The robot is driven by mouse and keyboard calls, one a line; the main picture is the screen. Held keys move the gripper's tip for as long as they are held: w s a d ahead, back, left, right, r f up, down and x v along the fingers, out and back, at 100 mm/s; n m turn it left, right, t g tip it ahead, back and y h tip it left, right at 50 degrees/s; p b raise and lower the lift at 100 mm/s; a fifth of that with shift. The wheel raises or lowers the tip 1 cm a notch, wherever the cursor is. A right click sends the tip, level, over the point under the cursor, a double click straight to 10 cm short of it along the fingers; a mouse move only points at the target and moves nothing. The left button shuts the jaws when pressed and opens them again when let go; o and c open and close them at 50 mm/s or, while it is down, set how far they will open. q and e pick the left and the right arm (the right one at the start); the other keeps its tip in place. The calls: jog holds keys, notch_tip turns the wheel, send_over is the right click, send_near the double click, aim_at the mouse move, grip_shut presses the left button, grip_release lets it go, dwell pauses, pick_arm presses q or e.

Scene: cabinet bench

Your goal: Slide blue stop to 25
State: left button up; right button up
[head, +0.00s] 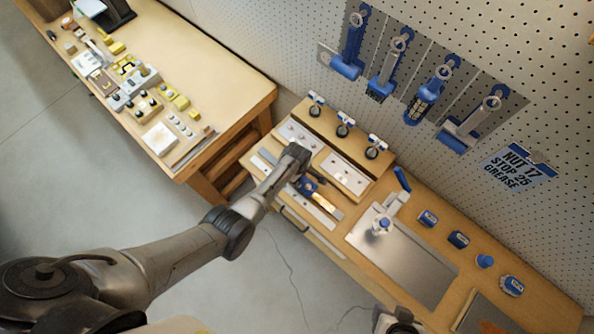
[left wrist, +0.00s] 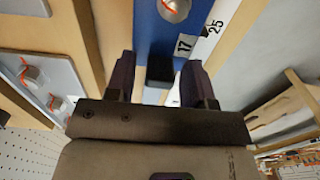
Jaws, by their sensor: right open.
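The blue stop (head: 308,186) lies on the pale slide strip at the front of the bench. In the left wrist view the stop (left wrist: 158,28) carries a silver knob (left wrist: 175,8) with an orange mark. A black block (left wrist: 160,68) shows at its near end. White labels 17 (left wrist: 184,45) and 25 (left wrist: 215,27) lie along its right side; 17 is closest to its edge. My left gripper (left wrist: 158,64) is open, with one finger on each side of the black block and gaps visible. My right gripper (head: 400,321) is open and empty at the bottom edge, partly cut off.
A sign (head: 517,167) on the pegboard reads NUT 17, STOP 25, GREASE. A metal plate (head: 420,270) lies to the right. Blue tools hang above.

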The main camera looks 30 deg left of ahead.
pick_arm(q)
jog(key=shift+o, duration=0.2)
jog(key=shift+r, duration=0.45)
notch_tip(320, 180, up, 13)
jog(key=p, duration=0.1)
jog(key=shift+p, duration=0.4)
dwell(0.4)
